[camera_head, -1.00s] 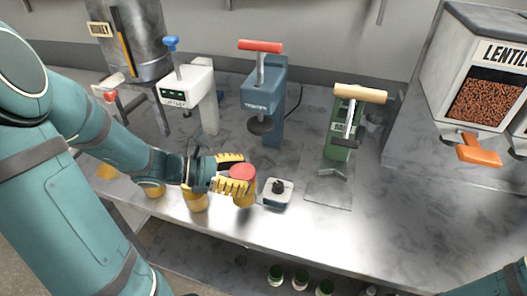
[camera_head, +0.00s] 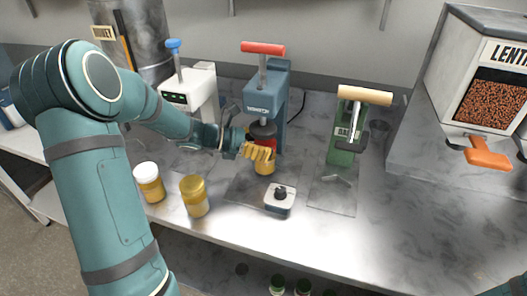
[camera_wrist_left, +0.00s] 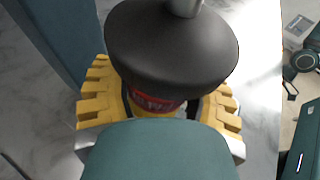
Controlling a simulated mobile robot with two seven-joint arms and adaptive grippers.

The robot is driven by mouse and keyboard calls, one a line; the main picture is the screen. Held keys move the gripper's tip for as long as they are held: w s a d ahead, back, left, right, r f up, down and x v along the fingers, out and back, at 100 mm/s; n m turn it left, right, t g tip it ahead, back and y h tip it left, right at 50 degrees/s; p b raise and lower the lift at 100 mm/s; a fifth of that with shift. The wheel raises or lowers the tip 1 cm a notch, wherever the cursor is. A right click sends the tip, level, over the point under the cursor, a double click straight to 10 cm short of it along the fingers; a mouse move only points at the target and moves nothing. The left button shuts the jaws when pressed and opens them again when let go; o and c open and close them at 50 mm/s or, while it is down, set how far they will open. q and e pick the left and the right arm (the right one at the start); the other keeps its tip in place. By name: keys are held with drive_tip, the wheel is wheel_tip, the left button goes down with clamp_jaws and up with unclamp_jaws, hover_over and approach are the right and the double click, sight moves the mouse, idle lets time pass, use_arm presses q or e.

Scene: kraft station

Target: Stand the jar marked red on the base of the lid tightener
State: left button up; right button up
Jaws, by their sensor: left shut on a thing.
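The jar with the red lid (camera_head: 266,167) has an amber body and is upright, held in my left gripper (camera_head: 257,151). The yellow fingers are shut around it. The blue lid tightener (camera_head: 275,108) has a red handle on top and a dark round press pad (camera_head: 263,128). The jar is under this pad, over the tightener's base plate (camera_head: 238,191). In the left wrist view the pad (camera_wrist_left: 172,45) covers most of the lid, and a red part of the jar (camera_wrist_left: 155,103) shows between the fingers. I cannot tell whether the jar's bottom touches the base. My right gripper is out of view.
A small block with a black knob (camera_head: 280,203) sits at the base plate's front. A white-lidded jar (camera_head: 149,182) and a yellow-lidded jar (camera_head: 194,196) stand front left. A white machine (camera_head: 195,95) and a green press (camera_head: 344,145) flank the tightener. The counter's right front is clear.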

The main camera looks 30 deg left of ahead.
use_arm(q)
drive_tip(key=shift+f, duration=0.85)
drive_tip(key=shift+o, duration=0.3)
drive_tip(key=shift+s+f, duration=0.2)
drive_tip(key=shift+f, duration=0.05)
drive_tip(key=o, duration=1.3)
drive_tip(key=shift+w, duration=0.2)
drive_tip(key=shift+r, duration=0.1)
drive_tip(key=p+v, duration=0.2)
drive_tip(key=v, duration=1)
